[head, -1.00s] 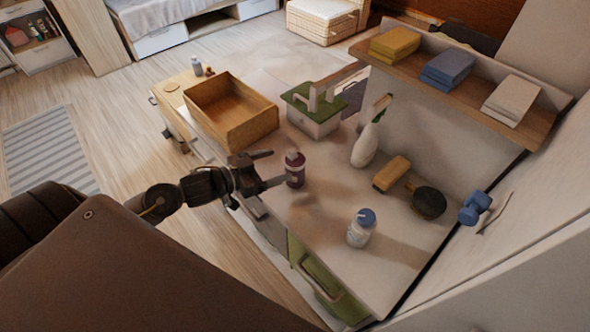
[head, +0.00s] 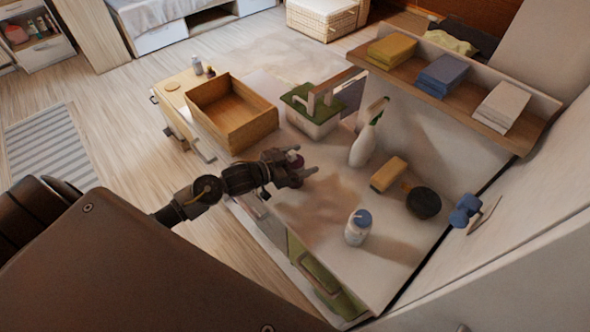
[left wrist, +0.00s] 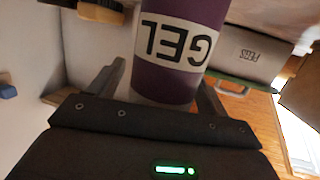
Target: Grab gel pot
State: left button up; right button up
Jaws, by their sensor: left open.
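The gel pot is purple with a white label reading GEL. In the left wrist view the gel pot (left wrist: 178,45) stands large between the two fingers of my left gripper (left wrist: 162,85), one finger on each side. Whether the fingers touch it cannot be told. In the head view the gel pot (head: 295,161) is mostly hidden behind my left gripper (head: 302,176), which is open around it at the counter's left side. My right gripper is not in view.
On the counter (head: 320,215) stand a wooden box (head: 232,112), a green-lidded caddy (head: 312,120), a white spray bottle (head: 366,140), a brush (head: 388,174), a dark round object (head: 424,203) and a blue-capped bottle (head: 358,228). A shelf (head: 495,126) holds folded cloths.

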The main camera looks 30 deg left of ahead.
pick_arm(q)
jog(key=c, duration=1.1)
jog(key=shift+r, duration=0.1)
jog(key=shift+r, duration=0.25)
notch_tip(320, 180, up, 2)
jog(key=shift+r+b, duration=0.1)
jog(key=shift+b, duration=0.75)
jog(key=s+a+r, duration=0.2)
jog(key=r, duration=0.1)
jog(key=s+a+r, duration=0.1)
jog(key=r, duration=0.1)
jog(key=shift+s+r+b, duration=0.25)
jog(key=shift+s+b, duration=0.05)
jog(key=shift+s, duration=0.1)
jog(key=s+a+r, duration=0.1)
jog(key=s, duration=0.1)
jog(key=s+a+r+b, duration=0.1)
jog(key=s+a+r, duration=0.1)
jog(key=s, duration=0.1)
jog(key=s+a+r, duration=0.1)
jog(key=s+a, duration=0.1)
jog(key=shift+s+a+r+b, duration=0.25)
jog(key=shift+r+b, duration=0.05)
